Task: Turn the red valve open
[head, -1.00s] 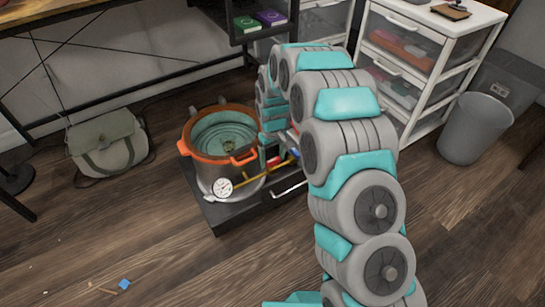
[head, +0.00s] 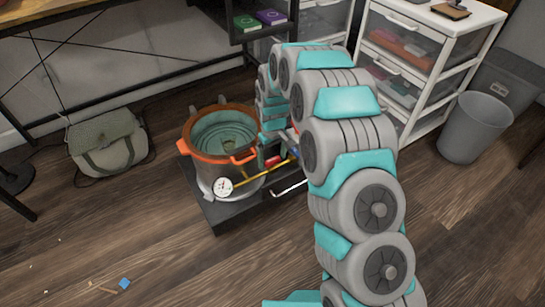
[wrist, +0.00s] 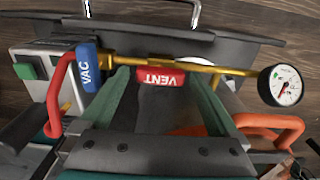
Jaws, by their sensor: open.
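The red valve handle (wrist: 161,79), marked VENT, sits on the brass pipe (wrist: 215,70) in the wrist view, its long side along the pipe. It shows small in the head view (head: 272,161) beside the pot. My gripper (wrist: 158,76) is open; its two teal fingers reach toward the pipe, one on each side of the red handle, with gaps showing. I cannot tell contact or depth. In the head view my arm hides most of the gripper.
A blue VAC handle (wrist: 88,68) is close left of the gripper. A round gauge (wrist: 283,85) ends the pipe at right. The orange-rimmed pot (head: 192,152) stands on a dark base (head: 225,218). A bag, drawers and a grey bin stand around; floor in front is mostly clear.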

